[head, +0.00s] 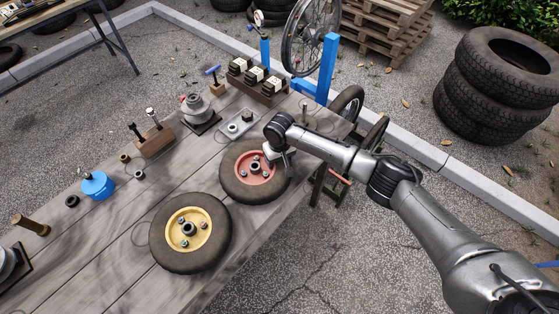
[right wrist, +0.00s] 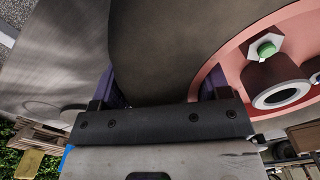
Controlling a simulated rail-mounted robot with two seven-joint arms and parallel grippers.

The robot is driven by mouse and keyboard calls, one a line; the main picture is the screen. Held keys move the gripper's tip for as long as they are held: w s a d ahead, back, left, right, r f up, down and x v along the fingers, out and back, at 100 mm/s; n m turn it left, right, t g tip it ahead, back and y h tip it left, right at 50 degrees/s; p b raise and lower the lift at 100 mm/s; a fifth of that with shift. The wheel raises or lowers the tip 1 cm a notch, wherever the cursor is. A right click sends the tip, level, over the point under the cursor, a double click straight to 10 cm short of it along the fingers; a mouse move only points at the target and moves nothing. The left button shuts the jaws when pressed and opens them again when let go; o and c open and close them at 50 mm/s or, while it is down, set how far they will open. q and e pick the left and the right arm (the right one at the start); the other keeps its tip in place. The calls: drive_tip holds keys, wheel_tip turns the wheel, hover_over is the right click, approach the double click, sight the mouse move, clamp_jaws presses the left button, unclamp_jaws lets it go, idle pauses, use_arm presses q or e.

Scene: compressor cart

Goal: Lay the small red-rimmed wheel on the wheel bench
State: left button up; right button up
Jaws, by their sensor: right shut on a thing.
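The small red-rimmed wheel (head: 252,180) has a dark tyre and lies face up, nearly flat, over the front right part of the grey wooden bench (head: 122,215). I cannot tell whether its underside touches the boards. My right gripper (head: 280,160) reaches in from the right and is shut on the wheel's tyre, at its upper right side. In the right wrist view the tyre runs between the purple fingers of the right gripper (right wrist: 160,88), with the red rim (right wrist: 230,65) and a green-tipped nut at the right. My left gripper is not in view.
A yellow-rimmed wheel (head: 190,232) lies close by at the lower left. Behind are a grey tray (head: 238,125), a grey fixture (head: 197,112), a wooden tool block (head: 155,140) and a blue pot (head: 97,185). A blue stand (head: 327,70) rises at the back right.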

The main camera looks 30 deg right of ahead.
drive_tip(key=shift+w+r, duration=0.15)
drive_tip(key=o, duration=0.8)
drive_tip(key=shift+o, duration=1)
drive_tip(key=shift+d, duration=0.15)
